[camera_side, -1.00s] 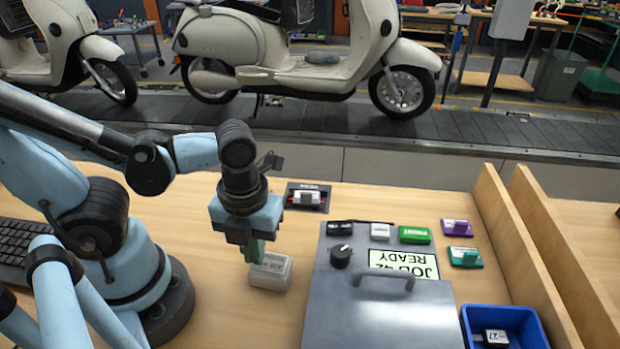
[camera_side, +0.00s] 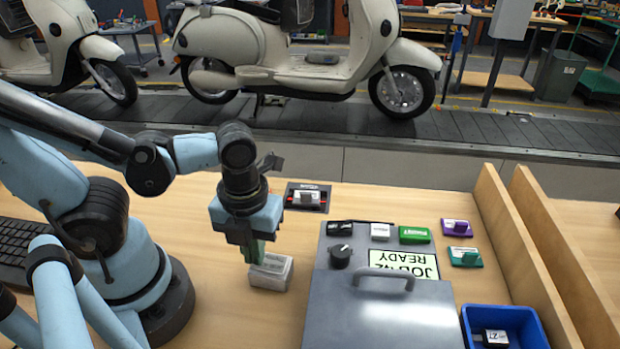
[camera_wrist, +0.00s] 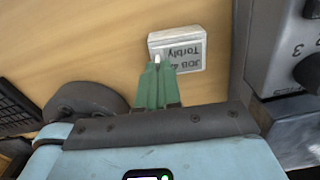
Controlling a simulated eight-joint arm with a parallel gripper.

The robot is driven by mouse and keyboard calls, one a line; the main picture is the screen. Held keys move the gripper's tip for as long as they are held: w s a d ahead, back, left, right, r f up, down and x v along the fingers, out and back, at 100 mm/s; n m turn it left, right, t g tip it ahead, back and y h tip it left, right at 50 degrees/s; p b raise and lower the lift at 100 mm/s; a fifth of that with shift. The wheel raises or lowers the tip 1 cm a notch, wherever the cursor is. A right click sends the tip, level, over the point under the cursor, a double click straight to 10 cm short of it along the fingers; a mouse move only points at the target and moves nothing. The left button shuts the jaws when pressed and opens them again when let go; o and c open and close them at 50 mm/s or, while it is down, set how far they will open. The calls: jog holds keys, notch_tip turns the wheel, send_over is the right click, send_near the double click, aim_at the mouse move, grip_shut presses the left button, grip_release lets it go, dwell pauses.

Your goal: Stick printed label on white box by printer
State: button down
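The white box (camera_side: 270,272) lies on the bench just left of the grey printer (camera_side: 380,312). In the wrist view the top of the box (camera_wrist: 187,50) bears a pale label with upside-down print, "JOB" and a word like "Torbly". My gripper (camera_side: 256,258) points down at the box's near left part. In the wrist view its green fingertips (camera_wrist: 158,66) are close together at the box's left edge, with a small white spot between them. I cannot tell whether they touch the label. The printer's screen (camera_side: 403,264) reads "JOB 42 READY", upside down.
A blue bin (camera_side: 535,325) with a small item is at the front right. A black holder (camera_side: 307,197) is behind the box. A keyboard (camera_side: 18,240) lies left.

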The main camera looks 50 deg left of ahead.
jog(key=shift+f, duration=0.3)
dwell(1.1)
jog(key=c, duration=1.2)
grip_release()
jog(key=shift+c, duration=0.2)
jog(key=shift+o, duration=0.4)
jog(key=o, duration=0.3)
jog(key=shift+r, duration=3.5)
